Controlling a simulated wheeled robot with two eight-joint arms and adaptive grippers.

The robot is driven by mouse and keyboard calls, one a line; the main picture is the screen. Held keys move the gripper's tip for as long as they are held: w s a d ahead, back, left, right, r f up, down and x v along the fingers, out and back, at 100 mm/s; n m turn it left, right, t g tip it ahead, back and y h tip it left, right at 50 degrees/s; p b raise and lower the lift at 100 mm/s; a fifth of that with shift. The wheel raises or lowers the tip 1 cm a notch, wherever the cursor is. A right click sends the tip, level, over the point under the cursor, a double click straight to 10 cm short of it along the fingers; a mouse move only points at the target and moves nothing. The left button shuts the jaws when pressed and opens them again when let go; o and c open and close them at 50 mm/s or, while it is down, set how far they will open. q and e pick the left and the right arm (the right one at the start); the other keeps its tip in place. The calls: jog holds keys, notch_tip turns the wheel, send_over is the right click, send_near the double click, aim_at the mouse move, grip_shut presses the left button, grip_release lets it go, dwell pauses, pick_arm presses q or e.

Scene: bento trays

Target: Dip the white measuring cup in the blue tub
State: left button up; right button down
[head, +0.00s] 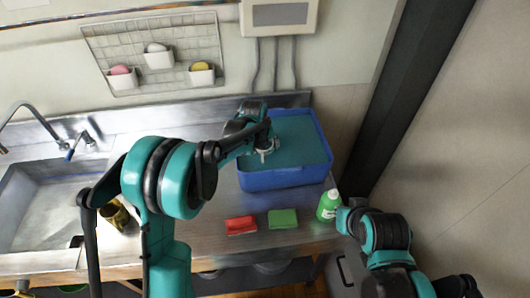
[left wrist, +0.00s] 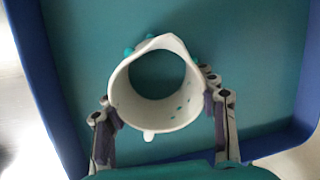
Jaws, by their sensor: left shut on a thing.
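The blue tub (head: 285,178) stands on the steel counter and holds teal liquid; its wall also shows in the left wrist view (left wrist: 45,90). My left gripper (head: 264,146) is over the tub, inside its rim. In the left wrist view my left gripper (left wrist: 160,112) is shut on the white measuring cup (left wrist: 135,108), with one finger on each side. The cup's mouth faces the camera. Teal shows inside it, and teal drops are on its wall and rim. I cannot tell how deep the cup sits. In the head view the cup (head: 268,154) is mostly hidden. My right gripper cannot be made out.
A red sponge (head: 240,225) and a green sponge (head: 283,219) lie in front of the tub. A green bottle (head: 327,206) stands at the front right, close to my right arm. A sink (head: 40,205) is at the left, with a dark yellow cup (head: 117,216) beside it.

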pick_arm(q)
notch_tip(320, 180, up, 14)
jog(key=p, duration=0.8)
jog(key=shift+p, duration=0.4)
dwell(0.9)
